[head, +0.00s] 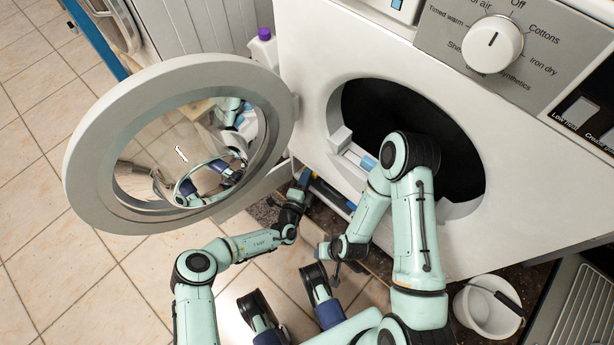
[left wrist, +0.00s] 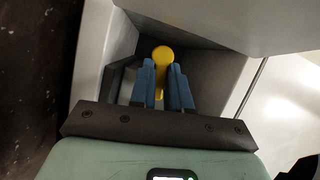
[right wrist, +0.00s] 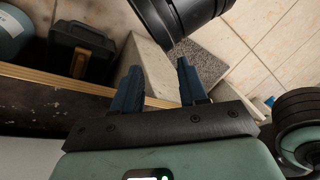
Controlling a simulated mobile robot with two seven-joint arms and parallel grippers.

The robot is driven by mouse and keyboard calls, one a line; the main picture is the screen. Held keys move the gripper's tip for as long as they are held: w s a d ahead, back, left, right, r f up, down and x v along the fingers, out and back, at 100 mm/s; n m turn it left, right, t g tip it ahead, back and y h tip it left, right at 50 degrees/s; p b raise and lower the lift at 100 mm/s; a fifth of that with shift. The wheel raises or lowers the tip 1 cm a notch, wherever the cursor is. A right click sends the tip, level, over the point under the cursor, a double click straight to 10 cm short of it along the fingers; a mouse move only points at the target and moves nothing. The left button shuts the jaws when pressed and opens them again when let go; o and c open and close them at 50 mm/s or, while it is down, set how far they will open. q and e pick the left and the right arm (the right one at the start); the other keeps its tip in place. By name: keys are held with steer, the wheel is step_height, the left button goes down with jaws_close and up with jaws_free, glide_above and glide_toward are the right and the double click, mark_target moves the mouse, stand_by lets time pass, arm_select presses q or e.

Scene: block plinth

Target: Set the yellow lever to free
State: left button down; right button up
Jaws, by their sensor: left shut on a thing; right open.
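The yellow lever (left wrist: 162,52) shows in the left wrist view, its round end standing up inside a grey recess. My left gripper (left wrist: 161,76) is shut on it, with one blue finger on each side. In the head view my left gripper (head: 302,182) is low at the front of the white dryer (head: 312,115), below its round opening. The lever's markings and base are not readable or visible there. My right gripper (right wrist: 159,64) is open in the right wrist view, with nothing between its fingers.
The dryer's round door (head: 88,150) stands open to the left, above my left arm. A white bucket (head: 480,312) stands at the lower right. A purple-capped bottle (head: 264,50) is behind the door. A dark box (right wrist: 80,50) shows in the right wrist view.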

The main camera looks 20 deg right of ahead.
arm_select(q)
steer(key=shift+w+a+r+n+g+y+p, duration=0.1)
steer(key=shift+r+n+g+y+p, duration=0.15)
steer(key=shift+n+g+p, duration=0.6)
steer(key=shift+w+r+n+g+y+p, duration=0.15)
steer(key=shift+r+n+g+p, duration=0.15)
steer(key=shift+n, duration=1.05)
arm_select(e)
steer(key=shift+g+y, duration=0.4)
steer(key=shift+g, duration=0.2)
steer(key=shift+s+a+r, duration=0.35)
steer(key=shift+s+r, duration=0.15)
steer(key=shift+s, duration=0.15)
steer(key=shift+s+a+r, duration=0.3)
steer(key=shift+s+r, duration=0.15)
steer(key=shift+s, duration=0.25)
steer(key=shift+s+a+r, duration=0.35)
steer(key=shift+s+r, duration=0.15)
steer(key=shift+s, duration=0.15)
arm_select(q)
steer(key=shift+s, duration=0.1)
steer(key=c, duration=1.1)
jaws_free()
